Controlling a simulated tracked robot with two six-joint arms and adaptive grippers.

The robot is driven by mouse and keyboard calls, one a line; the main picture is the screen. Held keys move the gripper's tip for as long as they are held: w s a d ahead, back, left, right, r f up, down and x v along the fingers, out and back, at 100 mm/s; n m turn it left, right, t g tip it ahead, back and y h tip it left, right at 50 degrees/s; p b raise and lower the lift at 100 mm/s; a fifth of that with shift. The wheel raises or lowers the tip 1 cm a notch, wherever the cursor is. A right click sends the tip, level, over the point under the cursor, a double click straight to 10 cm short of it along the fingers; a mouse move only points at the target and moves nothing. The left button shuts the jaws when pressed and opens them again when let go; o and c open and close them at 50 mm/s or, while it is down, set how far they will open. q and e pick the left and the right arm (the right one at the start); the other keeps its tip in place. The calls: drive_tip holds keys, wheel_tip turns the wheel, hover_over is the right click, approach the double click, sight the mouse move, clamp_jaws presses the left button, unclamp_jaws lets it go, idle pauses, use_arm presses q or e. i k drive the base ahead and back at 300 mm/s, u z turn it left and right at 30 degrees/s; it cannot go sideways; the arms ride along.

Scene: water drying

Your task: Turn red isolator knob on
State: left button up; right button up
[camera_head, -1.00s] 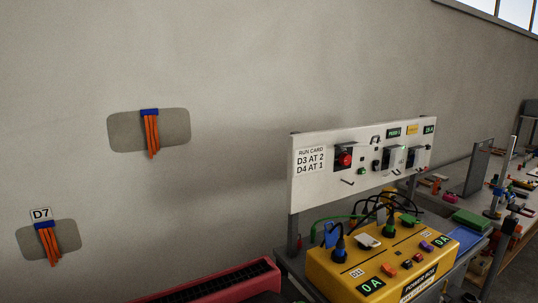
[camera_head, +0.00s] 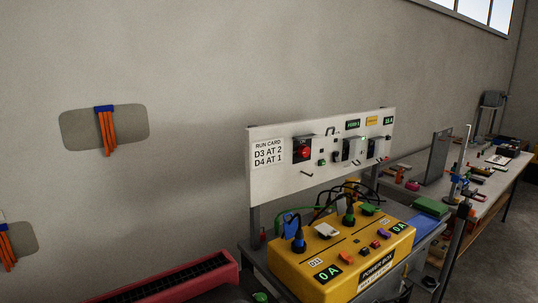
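The red isolator knob (camera_head: 304,153) sits in a dark housing on the left half of the upright white panel (camera_head: 256,190). It is small here, and I cannot tell which way it is turned. To its left, a run card (camera_head: 268,152) reads "D3 AT 2, D4 AT 1". Small green buttons, grey switch boxes and green displays are to its right. Neither of my grippers shows in this view.
A yellow power box (camera_head: 330,265) with plugged cables and "0 A" displays stands in front of the panel. A long red tray (camera_head: 165,282) lies at lower left. A cluttered workbench (camera_head: 490,180) runs back at right. Orange strips hang on wall patches (camera_head: 75,128).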

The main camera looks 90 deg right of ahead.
sight(304, 150)
drive_tip(key=z, duration=0.05)
drive_tip(key=k, duration=2.75)
drive_tip(key=z, duration=1.3)
drive_tip(key=i, duration=1)
drive_tip(key=u, duration=0.15)
